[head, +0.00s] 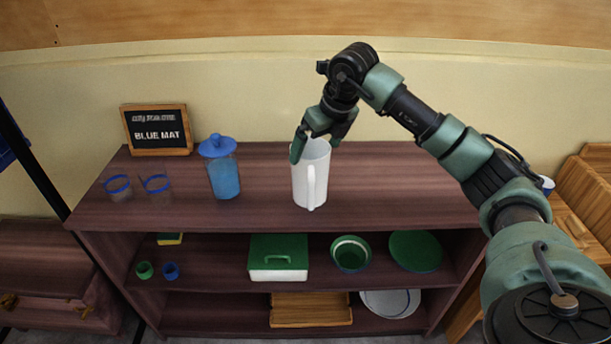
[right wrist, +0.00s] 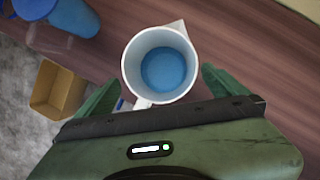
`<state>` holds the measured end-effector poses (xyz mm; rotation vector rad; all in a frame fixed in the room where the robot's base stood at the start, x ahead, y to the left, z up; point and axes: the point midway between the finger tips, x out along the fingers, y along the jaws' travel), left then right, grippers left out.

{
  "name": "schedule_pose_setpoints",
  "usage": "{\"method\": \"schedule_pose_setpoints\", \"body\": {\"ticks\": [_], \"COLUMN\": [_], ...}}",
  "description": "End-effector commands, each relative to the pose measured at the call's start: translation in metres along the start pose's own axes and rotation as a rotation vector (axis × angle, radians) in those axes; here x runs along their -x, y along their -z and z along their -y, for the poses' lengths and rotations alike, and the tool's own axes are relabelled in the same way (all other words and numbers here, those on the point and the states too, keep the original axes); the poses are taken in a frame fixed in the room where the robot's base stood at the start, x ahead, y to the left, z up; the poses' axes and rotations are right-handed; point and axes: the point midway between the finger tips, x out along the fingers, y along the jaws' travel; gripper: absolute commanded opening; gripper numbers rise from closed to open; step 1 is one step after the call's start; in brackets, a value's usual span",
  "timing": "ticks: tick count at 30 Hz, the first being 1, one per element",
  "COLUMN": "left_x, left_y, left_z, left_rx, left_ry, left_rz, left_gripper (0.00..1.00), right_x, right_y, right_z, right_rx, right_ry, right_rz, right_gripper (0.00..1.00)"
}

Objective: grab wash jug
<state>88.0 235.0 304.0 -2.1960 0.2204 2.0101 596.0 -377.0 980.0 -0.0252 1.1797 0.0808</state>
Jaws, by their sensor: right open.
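A white jug (head: 311,180) with a handle on its near side stands upright on the top of the shelf unit. In the right wrist view the same jug (right wrist: 130,72) is seen from above, with blue in its bottom. My right gripper (head: 320,138) is open and is above the jug, close to its rim. In the right wrist view its green fingers are spread to the left and right of the jug, and the jug's handle points toward the gripper's palm. I cannot tell whether a finger touches the jug. My left gripper is not in view.
A blue-lidded pitcher (head: 224,178) stands to the left of the jug, with two clear blue-rimmed cups (head: 118,188) farther left. A sign (head: 157,130) reading "BLUE MAT" is at the back left. Lower shelves hold a green-lidded box (head: 278,258) and bowls. The top's right side is clear.

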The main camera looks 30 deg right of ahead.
Motion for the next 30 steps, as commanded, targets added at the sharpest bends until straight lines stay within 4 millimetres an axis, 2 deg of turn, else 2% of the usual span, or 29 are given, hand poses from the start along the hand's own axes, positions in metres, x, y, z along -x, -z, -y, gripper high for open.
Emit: {"method": "schedule_pose_setpoints", "body": {"ticks": [15, 23, 24, 26, 30], "left_x": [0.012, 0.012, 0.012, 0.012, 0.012], "left_y": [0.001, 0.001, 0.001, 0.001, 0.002], "left_z": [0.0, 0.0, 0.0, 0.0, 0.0], "left_rx": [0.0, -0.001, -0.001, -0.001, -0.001], "left_ry": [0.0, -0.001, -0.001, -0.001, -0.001], "left_rz": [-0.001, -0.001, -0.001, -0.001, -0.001], "left_gripper": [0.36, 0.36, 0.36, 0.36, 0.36], "right_x": [-0.066, -0.071, -0.071, -0.071, -0.071], "right_y": [0.001, 0.0, 0.0, 0.0, 0.0], "right_z": [0.002, 0.002, 0.002, 0.002, 0.002], "right_rx": [0.001, 0.001, 0.002, 0.002, 0.001], "right_ry": [-0.002, -0.001, -0.001, -0.001, -0.001], "right_rz": [-0.003, -0.001, -0.001, -0.001, -0.001], "right_gripper": [1.0, 1.0, 0.97, 0.81, 0.42]}}
